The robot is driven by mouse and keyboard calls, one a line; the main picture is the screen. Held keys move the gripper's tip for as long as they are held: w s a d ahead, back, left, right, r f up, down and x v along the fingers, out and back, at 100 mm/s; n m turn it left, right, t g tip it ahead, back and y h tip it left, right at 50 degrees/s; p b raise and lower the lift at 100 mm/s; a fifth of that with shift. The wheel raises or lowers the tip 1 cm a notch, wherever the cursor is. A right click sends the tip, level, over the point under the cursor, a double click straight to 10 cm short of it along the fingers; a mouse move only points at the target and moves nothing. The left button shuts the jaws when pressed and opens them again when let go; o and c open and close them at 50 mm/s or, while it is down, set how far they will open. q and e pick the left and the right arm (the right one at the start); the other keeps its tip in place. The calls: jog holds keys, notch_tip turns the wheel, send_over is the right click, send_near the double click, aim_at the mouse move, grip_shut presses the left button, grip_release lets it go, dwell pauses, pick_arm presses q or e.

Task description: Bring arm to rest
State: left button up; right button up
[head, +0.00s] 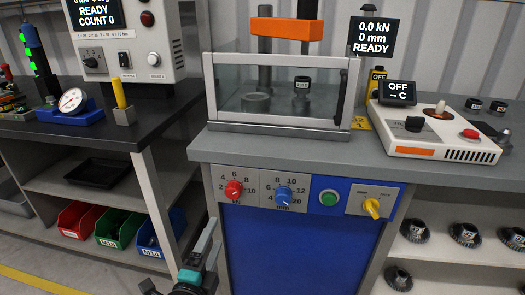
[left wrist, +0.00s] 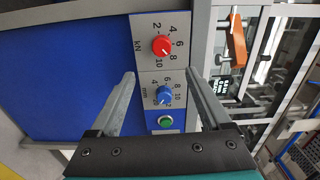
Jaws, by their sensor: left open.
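My left gripper (head: 212,236) is in the lower middle of the head view, in front of the press bench's blue front panel and below its red knob. In the left wrist view the two fingers of my left gripper (left wrist: 161,72) stand wide apart, with nothing between them. Beyond them are the red knob (left wrist: 161,46), the blue knob (left wrist: 163,95) and the green button (left wrist: 165,122). I cannot tell the exact gap to the panel. My right gripper shows in neither view.
The press bench (head: 400,160) carries a glass-guarded press (head: 280,125) and a white control box (head: 432,145). A dark-topped bench (head: 60,130) stands at left, with red, green and blue bins (head: 118,228) below. Shelves with several dark round parts (head: 464,234) are at right. Floor shows at lower left.

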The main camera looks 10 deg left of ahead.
pick_arm(q)
jog(key=s+a+f+n+g+p, duration=0.15)
jog(key=s+f+n+g, duration=0.25)
jog(key=f, duration=0.7)
jog(key=s+f+n+g+p, duration=0.3)
jog(key=s+f, duration=0.2)
jog(key=f, duration=0.7)
jog(key=s+a+f+n+g+p, duration=0.1)
jog(key=s+f+n+g, duration=0.2)
jog(key=s, duration=0.5)
jog(key=s+a+f+n+g+p, duration=0.1)
jog(key=s+a+f+n+g, duration=0.1)
jog(key=s+f, duration=0.4)
jog(key=s+a+f+n+g+y+p, duration=0.1)
jog(key=s+f+n+g, duration=0.2)
jog(key=s, duration=0.8)
jog(key=shift+a+f+n+g, duration=0.3)
jog(key=shift+f+n+g, duration=0.1)
jog(key=shift+f, duration=0.25)
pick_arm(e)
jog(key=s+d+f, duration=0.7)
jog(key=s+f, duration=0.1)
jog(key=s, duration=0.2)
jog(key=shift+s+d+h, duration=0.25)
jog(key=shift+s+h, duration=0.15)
